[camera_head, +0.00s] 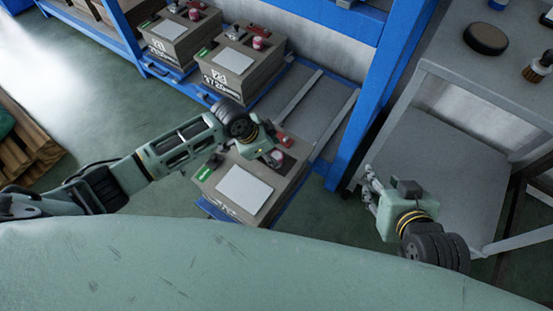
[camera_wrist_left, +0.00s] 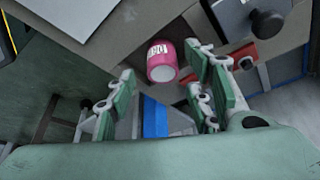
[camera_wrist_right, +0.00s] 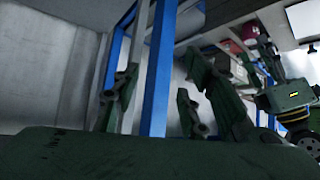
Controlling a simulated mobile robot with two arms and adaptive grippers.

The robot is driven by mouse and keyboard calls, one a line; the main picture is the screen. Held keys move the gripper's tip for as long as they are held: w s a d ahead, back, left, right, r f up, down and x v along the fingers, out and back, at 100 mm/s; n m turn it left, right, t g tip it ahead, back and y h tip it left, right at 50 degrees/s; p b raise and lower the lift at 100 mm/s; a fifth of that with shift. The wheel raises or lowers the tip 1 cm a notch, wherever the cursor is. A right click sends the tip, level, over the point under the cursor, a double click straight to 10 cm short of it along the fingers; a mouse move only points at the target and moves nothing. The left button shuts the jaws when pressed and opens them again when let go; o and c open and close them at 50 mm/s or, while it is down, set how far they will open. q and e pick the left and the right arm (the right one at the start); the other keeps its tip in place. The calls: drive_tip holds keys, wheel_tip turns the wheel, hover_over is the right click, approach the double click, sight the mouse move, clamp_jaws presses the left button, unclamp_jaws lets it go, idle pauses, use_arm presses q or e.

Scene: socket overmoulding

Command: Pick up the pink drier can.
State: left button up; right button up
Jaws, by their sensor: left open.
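The pink drier can (camera_wrist_left: 161,62) has a white label and a pale end. It is on the near grey box (camera_head: 225,207), and in the head view my left gripper partly covers it. My left gripper (camera_head: 271,152) is over the box's far right part. In the left wrist view its fingers (camera_wrist_left: 160,68) are spread, with the can close to and between their tips, nearer the right finger. I cannot tell whether they touch it. My right gripper (camera_head: 371,187) is open and empty, well right of the box; its spread fingers also show in the right wrist view (camera_wrist_right: 160,75).
Two more grey boxes (camera_head: 215,78) with similar pink cans (camera_head: 258,43) stand behind. A red item (camera_wrist_left: 243,55) and a black knob (camera_wrist_left: 267,22) are near the can. A blue rack post (camera_head: 365,100) stands to the right, beside a grey table (camera_head: 485,75).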

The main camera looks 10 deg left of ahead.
sight(276, 157)
use_arm(q)
drive_tip(key=b+x, duration=0.1)
drive_tip(key=x, duration=0.2)
drive_tip(key=shift+d+f, duration=0.1)
drive_tip(key=shift+w, duration=0.1)
use_arm(e)
drive_tip(key=w+a+r+t+y, duration=0.1)
drive_tip(key=w+a+r+t, duration=0.1)
drive_tip(key=w+r+t, duration=0.2)
wheel_tip(276, 157, up, 3)
drive_tip(key=shift+w+a+f, duration=0.15)
drive_tip(key=shift+w, duration=0.45)
use_arm(q)
drive_tip(key=c, duration=1.1)
drive_tip(key=shift+c, duration=0.2)
use_arm(e)
drive_tip(key=shift+f, duration=0.1)
